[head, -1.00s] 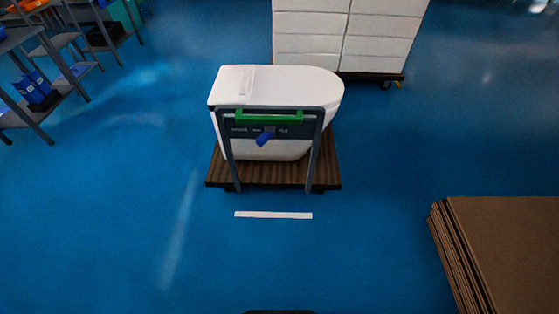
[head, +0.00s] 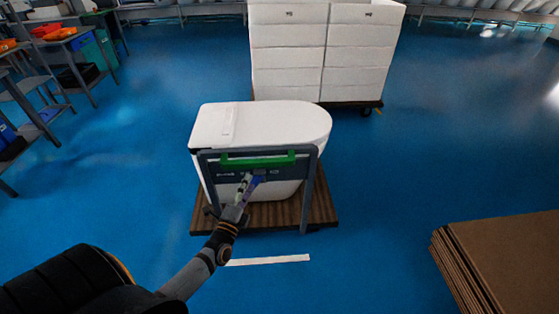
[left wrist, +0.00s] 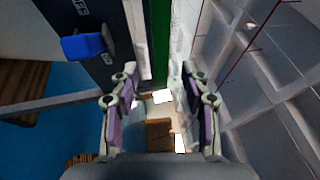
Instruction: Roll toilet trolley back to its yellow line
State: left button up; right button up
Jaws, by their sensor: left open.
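The toilet trolley (head: 328,212) is a brown wooden base with a grey upright frame (head: 312,190) at its near side and a green handle bar (head: 258,161). A white toilet (head: 275,122) sits on it. A pale, nearly white floor line (head: 268,260) lies just in front of the trolley. My left gripper (head: 247,183) is at the frame's panel, just below the green bar. In the left wrist view my open fingers (left wrist: 158,85) point along the panel, with the green bar (left wrist: 160,35) ahead between them and a blue lever (left wrist: 85,45) to the left. Contact cannot be told.
A stack of white boxes (head: 322,50) on a wheeled base stands behind the trolley. Brown cardboard sheets (head: 510,255) are stacked at the lower right. Grey shelves with bins (head: 62,34) stand at the left. The blue floor (head: 400,200) is clear right of the trolley.

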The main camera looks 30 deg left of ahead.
aim_at(257, 166)
pick_arm(q)
jog(key=b+x, duration=0.2)
jog(key=x, duration=0.8)
jog(key=shift+w, duration=0.1)
jog(key=c, duration=0.4)
grip_shut()
